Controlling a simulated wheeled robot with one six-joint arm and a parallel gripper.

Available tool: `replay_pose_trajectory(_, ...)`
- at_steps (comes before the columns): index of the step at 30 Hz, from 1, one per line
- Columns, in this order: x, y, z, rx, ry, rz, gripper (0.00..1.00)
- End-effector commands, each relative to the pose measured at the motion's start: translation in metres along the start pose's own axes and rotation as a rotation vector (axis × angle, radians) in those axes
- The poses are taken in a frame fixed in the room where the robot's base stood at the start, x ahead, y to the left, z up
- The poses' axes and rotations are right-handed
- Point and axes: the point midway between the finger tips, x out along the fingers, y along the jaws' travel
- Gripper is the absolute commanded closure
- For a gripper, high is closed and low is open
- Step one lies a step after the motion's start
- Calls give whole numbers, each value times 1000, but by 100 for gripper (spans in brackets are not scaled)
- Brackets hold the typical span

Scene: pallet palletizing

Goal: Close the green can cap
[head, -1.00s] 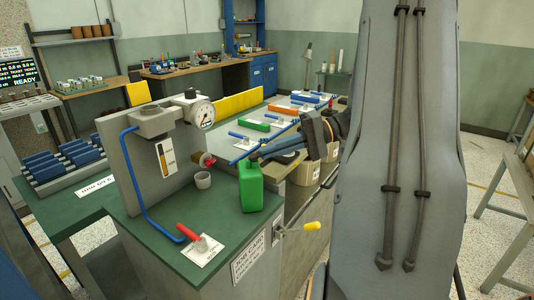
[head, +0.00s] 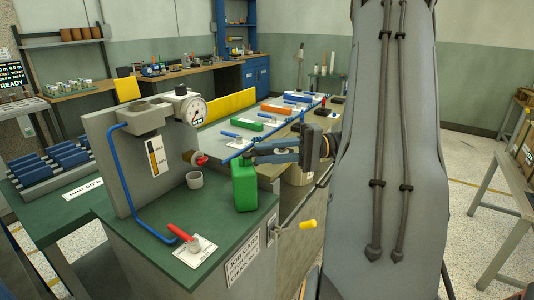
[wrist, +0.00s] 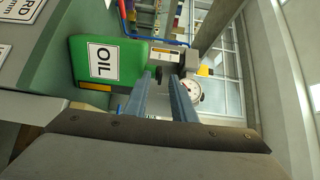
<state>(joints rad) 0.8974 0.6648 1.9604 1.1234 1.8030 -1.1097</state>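The green can (head: 244,190) stands upright near the right edge of the green-topped workbench. In the wrist view the green can (wrist: 110,62) appears sideways with a white OIL label and a yellow strip. My gripper (head: 250,155) is at the top of the can, its fingers reaching in from the right. In the wrist view my gripper (wrist: 164,75) has its two fingers apart, beside the can's top end. A small dark piece shows between the fingertips; I cannot tell if it is the cap. The fingers partly hide the can's top in the head view.
A grey cup (head: 195,180) stands left of the can, below a red-ended spout (head: 199,159). A red-handled lever (head: 185,237) is at the bench front. A pressure gauge (head: 193,110) and upright panel stand behind.

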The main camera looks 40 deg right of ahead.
Motion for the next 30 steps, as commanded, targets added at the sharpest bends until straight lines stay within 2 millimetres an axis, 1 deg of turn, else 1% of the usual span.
replay_pose_trajectory(4,-2,0,0,0,1,0,77)
replay_pose_trajectory(7,-11,1,-1,-1,3,1,77)
replay_pose_trajectory(15,-54,2,-1,-2,3,1,77)
replay_pose_trajectory(19,-70,1,0,-1,2,0,77)
replay_pose_trajectory(24,-78,1,0,0,0,0,77)
replay_pose_trajectory(30,-78,0,0,0,0,0,77)
